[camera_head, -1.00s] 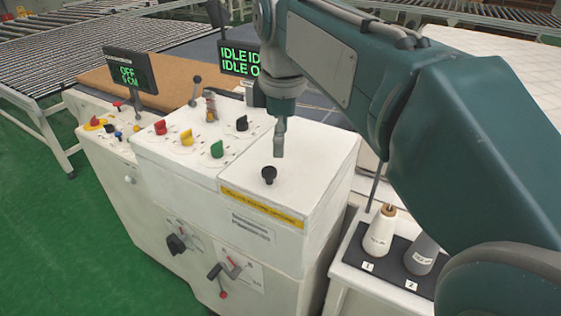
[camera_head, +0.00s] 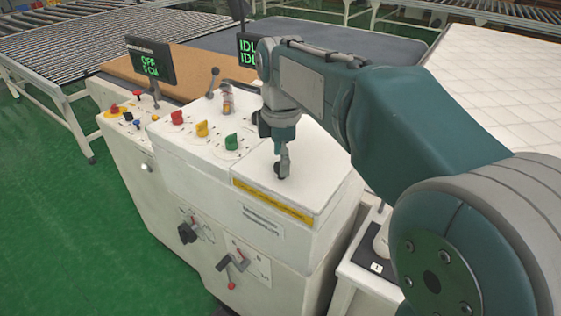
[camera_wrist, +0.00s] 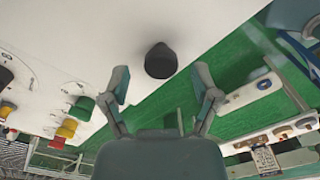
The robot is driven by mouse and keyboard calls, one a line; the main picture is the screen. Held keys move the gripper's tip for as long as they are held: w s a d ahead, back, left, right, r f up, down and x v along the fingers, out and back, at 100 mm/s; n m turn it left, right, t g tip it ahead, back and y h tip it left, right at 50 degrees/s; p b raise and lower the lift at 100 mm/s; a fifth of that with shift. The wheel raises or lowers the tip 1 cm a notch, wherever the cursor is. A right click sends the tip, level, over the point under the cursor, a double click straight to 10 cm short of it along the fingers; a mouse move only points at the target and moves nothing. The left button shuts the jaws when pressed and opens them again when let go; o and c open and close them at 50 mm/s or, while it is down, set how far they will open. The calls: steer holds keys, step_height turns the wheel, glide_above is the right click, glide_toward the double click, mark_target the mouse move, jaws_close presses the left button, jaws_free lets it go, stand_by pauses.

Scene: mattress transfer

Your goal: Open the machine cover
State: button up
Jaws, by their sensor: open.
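The machine cover (camera_head: 318,178) is the white lid on the right part of the machine top. It lies flat and closed, above a yellow warning strip (camera_head: 272,202). Its round black knob (camera_wrist: 160,61) stands on the lid in the wrist view, just beyond my fingertips and between them. In the head view the knob is largely hidden by my gripper (camera_head: 282,168), which points down over it. My gripper also shows in the wrist view (camera_wrist: 161,82), with its two fingers spread apart and nothing held. I cannot tell whether a finger touches the knob.
Red, yellow and green knobs (camera_head: 202,129) and a lever (camera_head: 213,80) stand left of the cover. Levers (camera_head: 232,262) project from the machine's front. A side table (camera_head: 368,279) stands at the right. Green floor (camera_head: 60,220) is clear at the left.

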steer(key=shift+d+f, duration=0.1)
steer(key=shift+f, duration=0.45)
steer(key=shift+c, duration=0.6)
steer(key=shift+a, duration=0.2)
jaws_close()
